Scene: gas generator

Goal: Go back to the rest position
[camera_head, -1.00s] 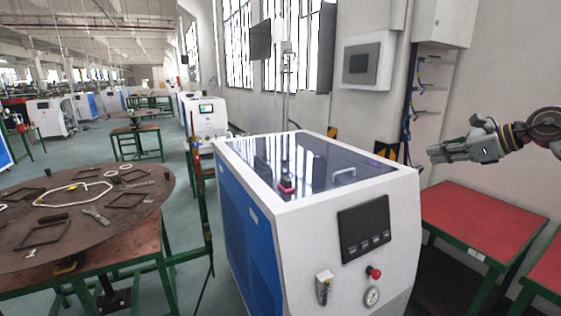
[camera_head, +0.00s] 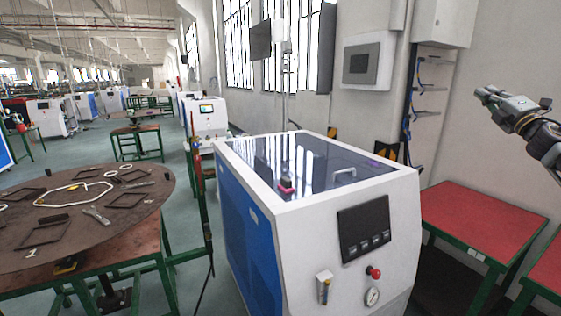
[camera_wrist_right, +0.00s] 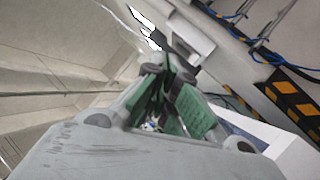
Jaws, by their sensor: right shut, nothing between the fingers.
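My right gripper (camera_head: 484,95) is raised at the right of the head view, above the red-topped table and in front of the pale wall. Its fingers point left and upward. It is shut and empty, and it touches nothing. In the right wrist view the green-padded fingers (camera_wrist_right: 165,112) come together in the middle with nothing held between them. My left gripper is in neither view. The white and blue gas generator (camera_head: 390,215) stands in the centre of the head view, to the left of and below my right gripper.
A red-topped table (camera_head: 485,220) with green legs stands right of the generator. A round brown table (camera_head: 75,240) with tools and frames is at the left. Wall boxes (camera_head: 368,62) and cables are behind. The air around my right gripper is clear.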

